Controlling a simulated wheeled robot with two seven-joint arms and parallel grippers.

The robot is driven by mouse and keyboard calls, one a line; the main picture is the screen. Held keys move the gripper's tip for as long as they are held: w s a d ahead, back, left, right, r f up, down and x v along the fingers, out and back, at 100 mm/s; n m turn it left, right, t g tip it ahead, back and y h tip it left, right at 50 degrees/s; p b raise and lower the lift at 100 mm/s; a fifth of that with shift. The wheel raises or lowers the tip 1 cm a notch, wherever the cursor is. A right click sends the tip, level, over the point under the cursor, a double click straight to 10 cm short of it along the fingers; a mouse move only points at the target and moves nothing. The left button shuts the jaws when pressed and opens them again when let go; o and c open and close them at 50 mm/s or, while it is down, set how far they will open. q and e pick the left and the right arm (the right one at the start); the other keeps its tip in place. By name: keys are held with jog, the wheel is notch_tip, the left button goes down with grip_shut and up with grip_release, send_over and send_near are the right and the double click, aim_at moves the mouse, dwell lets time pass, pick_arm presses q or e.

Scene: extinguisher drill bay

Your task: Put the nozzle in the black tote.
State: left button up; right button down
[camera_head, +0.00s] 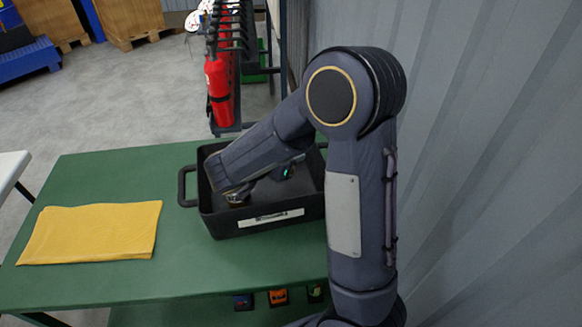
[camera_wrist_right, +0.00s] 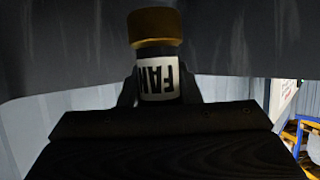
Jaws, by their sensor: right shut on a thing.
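The black tote (camera_head: 270,228) stands on the green table, with a white label on its near wall. My right arm reaches over it, and its hand is at the left part of the tote's opening. In the right wrist view, my right gripper (camera_wrist_right: 165,92) is shut on the nozzle (camera_wrist_right: 156,60), which has a brass end and a white band with upside-down "FAN" lettering. In the head view, a small brassy part (camera_head: 237,200) shows below the hand, near the tote's front wall. How far down the nozzle is, I cannot tell. My left gripper is out of view.
A folded yellow cloth (camera_head: 95,231) lies on the left of the green table (camera_head: 185,285). A red extinguisher (camera_head: 218,88) hangs on a rack behind. Small coloured items (camera_head: 278,297) sit below the table's front edge. A corrugated wall (camera_head: 480,150) closes the right side.

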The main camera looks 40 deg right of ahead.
jog(key=shift+w+d+f, duration=0.25)
jog(key=shift+d+f, duration=0.05)
jog(key=shift+f, duration=0.15)
jog(key=shift+w+d+f, duration=0.2)
jog(key=shift+d+f, duration=0.05)
jog(key=shift+f, duration=0.15)
jog(key=f, duration=0.1)
jog(key=f+b, duration=0.1)
jog(key=f, duration=0.1)
jog(key=shift+w+d+f, duration=0.15)
jog(key=shift+d+f, duration=0.05)
jog(key=shift+f, duration=0.1)
jog(key=shift+f, duration=0.15)
jog(key=c, duration=1.1)
grip_release()
jog(key=shift+o, duration=0.2)
